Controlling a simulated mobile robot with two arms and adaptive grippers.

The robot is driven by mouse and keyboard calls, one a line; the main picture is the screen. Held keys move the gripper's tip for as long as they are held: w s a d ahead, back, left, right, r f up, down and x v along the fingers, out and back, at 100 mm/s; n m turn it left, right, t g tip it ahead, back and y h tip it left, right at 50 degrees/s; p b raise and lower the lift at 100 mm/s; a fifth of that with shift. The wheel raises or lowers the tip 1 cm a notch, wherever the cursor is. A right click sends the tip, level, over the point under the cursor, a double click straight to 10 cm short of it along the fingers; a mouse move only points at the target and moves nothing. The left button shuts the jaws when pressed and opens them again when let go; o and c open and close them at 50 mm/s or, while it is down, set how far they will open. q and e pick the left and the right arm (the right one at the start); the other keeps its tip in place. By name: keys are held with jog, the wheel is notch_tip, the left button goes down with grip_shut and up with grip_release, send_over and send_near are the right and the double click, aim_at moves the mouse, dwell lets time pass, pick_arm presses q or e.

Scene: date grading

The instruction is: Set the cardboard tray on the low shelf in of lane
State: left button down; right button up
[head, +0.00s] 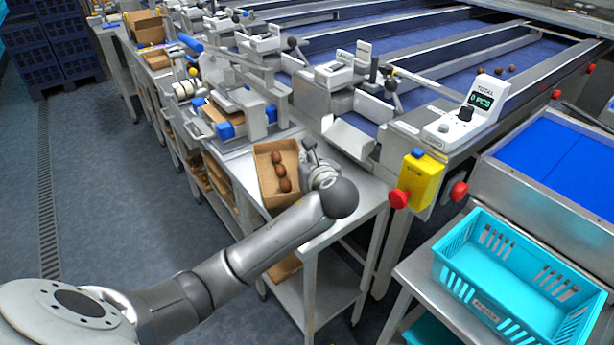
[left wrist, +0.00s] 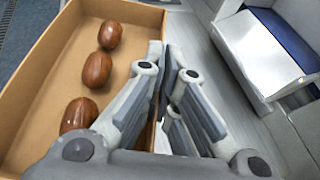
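The cardboard tray (head: 263,160) is an open tan box on the steel table beside the lane, with three brown dates in it. It fills the left of the left wrist view (left wrist: 45,62). My left gripper (head: 318,168) is at the tray's right wall. In the left wrist view its fingers (left wrist: 166,55) straddle that wall, one inside and one outside, close together on it. The fingertips are hard to see in the head view. A low shelf (head: 325,288) lies under the table, with a piece of cardboard (head: 284,266) on it. My right gripper is out of view.
A yellow control box (head: 418,180) with red buttons stands right of the table. A turquoise crate (head: 515,285) sits on a stand at lower right. A scale display (head: 480,100) is on the lane's end. Open floor (head: 130,200) lies to the left.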

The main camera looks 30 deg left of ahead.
pick_arm(q)
jog(key=shift+w+a+f, duration=0.35)
jog(key=shift+w+f, duration=0.3)
jog(key=shift+f, duration=0.2)
notch_tip(320, 180, down, 3)
jog(key=shift+w+f, duration=0.1)
jog(key=shift+f, duration=0.1)
jog(key=c, duration=2.2)
grip_release()
jog(key=shift+f, duration=0.1)
jog(key=o, duration=0.6)
jog(key=shift+c, duration=0.2)
